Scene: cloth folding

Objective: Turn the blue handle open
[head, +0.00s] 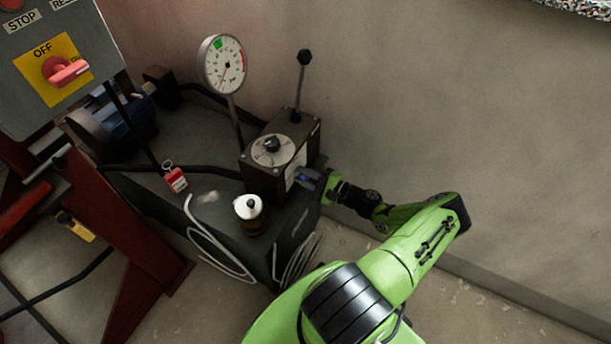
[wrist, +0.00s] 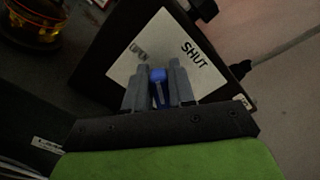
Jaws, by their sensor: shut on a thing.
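The blue handle (wrist: 158,88) sits on the side of a dark box (head: 257,175), in front of a white label plate (wrist: 163,48) that reads "SHUT" on its right part. Most of the handle is hidden there.
A round gauge (head: 222,64) and a black-knobbed lever (head: 301,85) rise by the box. A white-topped jar (head: 248,208) stands in front and a red padlock (head: 175,178) lies left. A grey panel with a red switch (head: 66,71) is at upper left. The wall is close behind.

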